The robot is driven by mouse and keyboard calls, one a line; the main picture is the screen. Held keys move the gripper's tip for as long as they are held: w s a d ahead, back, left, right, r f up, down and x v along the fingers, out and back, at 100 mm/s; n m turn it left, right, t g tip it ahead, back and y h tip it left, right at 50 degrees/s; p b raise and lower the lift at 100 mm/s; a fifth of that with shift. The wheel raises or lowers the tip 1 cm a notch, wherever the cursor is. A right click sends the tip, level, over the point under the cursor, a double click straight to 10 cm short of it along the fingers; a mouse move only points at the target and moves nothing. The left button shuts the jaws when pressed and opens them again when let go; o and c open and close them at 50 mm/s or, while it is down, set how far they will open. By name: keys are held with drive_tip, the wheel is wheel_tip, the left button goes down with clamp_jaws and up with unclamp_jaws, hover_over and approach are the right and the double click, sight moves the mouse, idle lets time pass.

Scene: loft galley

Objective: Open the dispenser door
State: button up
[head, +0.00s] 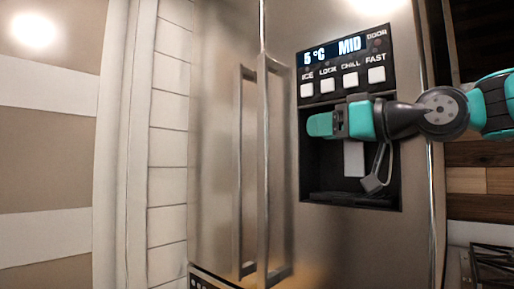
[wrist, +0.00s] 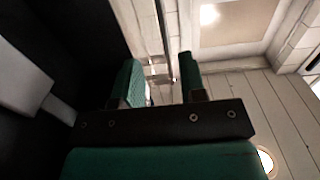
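The dispenser door (head: 335,240) is the right steel door of the fridge, with a display, buttons and a dark recess (head: 318,180) in it. It looks closed. Its tall vertical handle (head: 263,165) stands near the centre seam. My gripper (head: 322,124) reaches in from the right and points left, in front of the recess's upper part, apart from the handle and to its right. In the wrist view my gripper (wrist: 161,85) has its two teal fingers apart with nothing held between them. A thin vertical bar beyond the fingers may be the handle.
A second handle (head: 240,165) on the left door (head: 215,130) runs close beside the first. A pale paddle (head: 354,158) hangs in the recess and shows in the wrist view (wrist: 22,75). A stove grate (head: 492,262) is at lower right. A tiled wall (head: 168,140) stands left.

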sight(258, 135)
drive_tip(key=p+x, duration=0.3)
drive_tip(key=x, duration=0.2)
drive_tip(key=p+x, duration=0.3)
drive_tip(key=x, duration=0.2)
drive_tip(key=p+x, duration=0.3)
drive_tip(key=x, duration=0.2)
drive_tip(key=shift+a+r, duration=0.1)
drive_tip(key=shift+r, duration=0.15)
drive_tip(key=shift+w+a+f, duration=0.25)
drive_tip(key=shift+w+a, duration=0.2)
drive_tip(key=shift+a, duration=0.05)
clamp_jaws()
